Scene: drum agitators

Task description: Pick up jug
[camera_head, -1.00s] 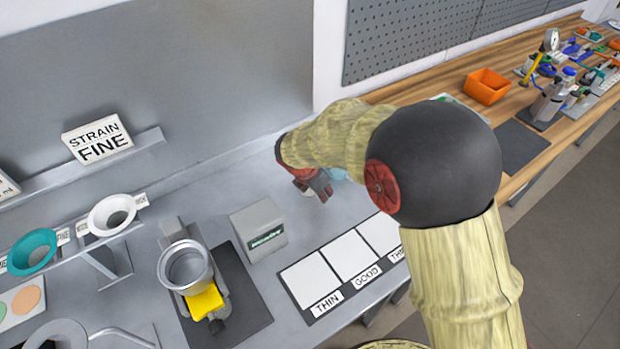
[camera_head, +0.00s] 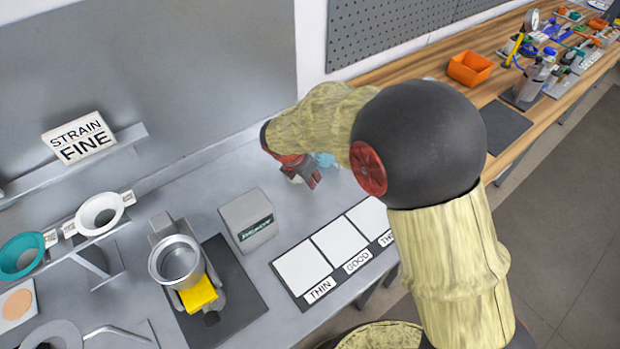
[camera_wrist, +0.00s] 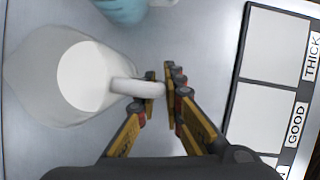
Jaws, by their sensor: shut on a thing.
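The jug (camera_wrist: 62,75) is a pale, translucent vessel with white contents, at the left of the wrist view. Its white handle (camera_wrist: 128,87) points towards my gripper (camera_wrist: 160,84). The fingers are closed at the handle's outer end, with the jug body to their left. In the head view my gripper (camera_head: 304,173) is low over the grey bench, and it and the arm hide most of the jug there.
A light-blue object (camera_wrist: 122,8) is close beside the jug. A grey block (camera_head: 247,220) and a dark mat with THIN and GOOD white squares (camera_head: 302,272) are nearby. A metal cup (camera_head: 176,262) stands on a yellow-fronted device at left.

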